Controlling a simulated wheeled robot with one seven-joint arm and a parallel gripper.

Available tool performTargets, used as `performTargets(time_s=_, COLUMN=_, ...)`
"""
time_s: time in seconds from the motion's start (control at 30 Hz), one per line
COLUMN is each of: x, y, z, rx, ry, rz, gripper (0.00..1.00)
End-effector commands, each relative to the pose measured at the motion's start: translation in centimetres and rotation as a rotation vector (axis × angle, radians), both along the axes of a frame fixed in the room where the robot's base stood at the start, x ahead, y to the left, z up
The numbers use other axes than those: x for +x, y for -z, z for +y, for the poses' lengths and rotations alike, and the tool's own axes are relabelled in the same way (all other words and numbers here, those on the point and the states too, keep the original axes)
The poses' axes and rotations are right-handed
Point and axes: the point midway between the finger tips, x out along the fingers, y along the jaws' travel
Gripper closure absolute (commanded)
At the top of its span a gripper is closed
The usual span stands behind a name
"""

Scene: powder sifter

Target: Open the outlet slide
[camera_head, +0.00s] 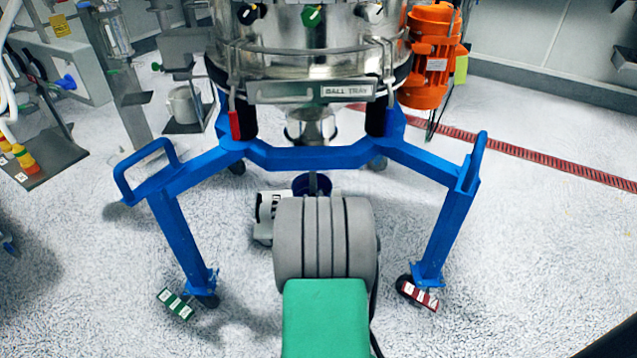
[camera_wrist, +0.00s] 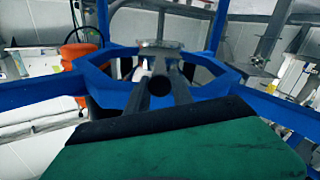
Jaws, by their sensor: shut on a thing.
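The metal outlet (camera_head: 311,125) hangs under the steel sifter body (camera_head: 310,32), behind the blue frame. In the wrist view, a dark round knob (camera_wrist: 160,87), which looks like the outlet slide's handle, sits between the grey fingers of my gripper (camera_wrist: 162,92). My gripper is shut on this knob. In the head view my arm reaches forward under the frame's front bar, and its wrist hides most of the gripper and the knob. The slide plate itself cannot be made out, so I cannot tell its position.
The blue frame (camera_head: 310,157) surrounds the outlet, with legs at left and right. A ball tray (camera_head: 290,92) sits above it. An orange motor (camera_head: 431,55) is at the right. A grey-white box (camera_head: 264,218) is partly hidden behind my wrist. Open floor lies at both sides.

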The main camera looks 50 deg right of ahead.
Motion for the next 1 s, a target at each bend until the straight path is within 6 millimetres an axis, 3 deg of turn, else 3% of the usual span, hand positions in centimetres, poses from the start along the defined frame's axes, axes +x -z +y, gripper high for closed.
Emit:
performTargets(time_s=0.17, x=-1.3, y=-0.1, z=1.4, rx=0.002, ry=-0.001, rz=-0.001, gripper=1.00)
performTargets(time_s=0.47, x=-1.5, y=0.0, z=1.6, rx=0.000, ry=0.000, rz=-0.001, gripper=1.00)
performTargets(time_s=0.5, x=-1.5, y=0.0, z=1.6, rx=0.000, ry=0.000, rz=-0.001, gripper=0.70)
performTargets(time_s=0.73, x=-1.6, y=0.0, z=1.5, rx=0.000, ry=0.001, rz=-0.001, gripper=0.51)
performTargets(time_s=1.0, x=-1.6, y=0.0, z=1.5, rx=0.000, ry=0.001, rz=-0.001, gripper=0.51)
